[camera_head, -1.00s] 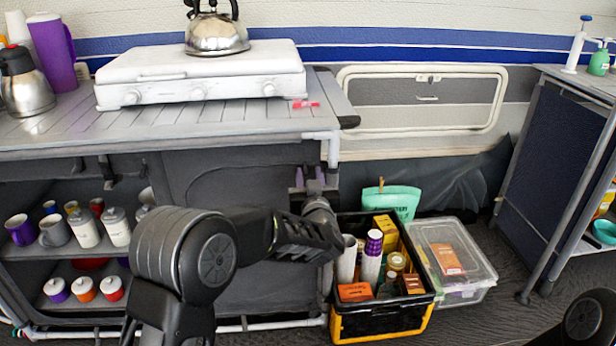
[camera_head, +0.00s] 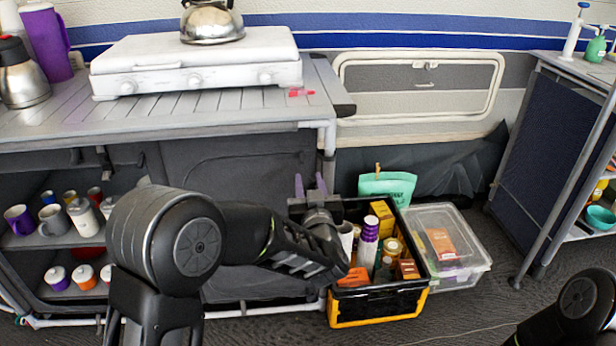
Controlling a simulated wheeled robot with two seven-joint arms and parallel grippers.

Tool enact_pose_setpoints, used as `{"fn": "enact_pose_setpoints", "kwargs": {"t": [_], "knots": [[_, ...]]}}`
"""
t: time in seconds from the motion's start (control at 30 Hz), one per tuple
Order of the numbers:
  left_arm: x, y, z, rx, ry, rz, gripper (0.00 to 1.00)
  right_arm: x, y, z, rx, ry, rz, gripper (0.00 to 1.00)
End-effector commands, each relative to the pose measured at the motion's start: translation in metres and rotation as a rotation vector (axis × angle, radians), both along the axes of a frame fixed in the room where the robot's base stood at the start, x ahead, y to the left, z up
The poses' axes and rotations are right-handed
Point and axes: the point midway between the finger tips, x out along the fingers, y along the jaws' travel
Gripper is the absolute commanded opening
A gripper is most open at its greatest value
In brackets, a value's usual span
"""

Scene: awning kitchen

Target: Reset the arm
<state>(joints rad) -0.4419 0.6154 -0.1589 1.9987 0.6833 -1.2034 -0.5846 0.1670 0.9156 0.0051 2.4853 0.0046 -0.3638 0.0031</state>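My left arm comes in from the lower left and reaches right across the front of the grey cabinet. My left gripper (camera_head: 310,187) is at its end, with two purple fingers pointing up and standing apart. Nothing shows between the fingers. It is beside the upper left of the black and yellow crate (camera_head: 378,309), and the forearm hides part of the crate's left side. Of my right arm only a dark joint (camera_head: 584,300) shows at the lower right edge; my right gripper is out of the picture.
The crate holds several bottles and boxes. A clear lidded bin (camera_head: 468,262) stands to its right. The slatted counter (camera_head: 200,106) carries a white stove (camera_head: 195,66) and a kettle (camera_head: 211,22). Shelves with mugs (camera_head: 52,222) lie behind my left arm. A blue-sided stand (camera_head: 543,165) is at right.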

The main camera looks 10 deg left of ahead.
Motion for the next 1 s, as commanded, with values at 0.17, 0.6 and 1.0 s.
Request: {"fn": "enact_pose_setpoints", "kwargs": {"t": [0.17, 0.6, 1.0], "knots": [[0.000, 0.000, 0.000, 0.000, 0.000, 0.000, 0.32, 0.000, 0.000, 0.000, 0.000, 0.000, 0.000, 0.33], [-0.033, -0.079, -0.122, -0.221, 0.314, -0.318, 0.32, 0.000, 0.000, 0.000, 0.000, 0.000, 0.000, 0.33], [-0.240, -0.087, -0.345, -0.449, 1.070, -0.467, 0.32, 0.000, 0.000, 0.000, 0.000, 0.000, 0.000, 0.33]]}}
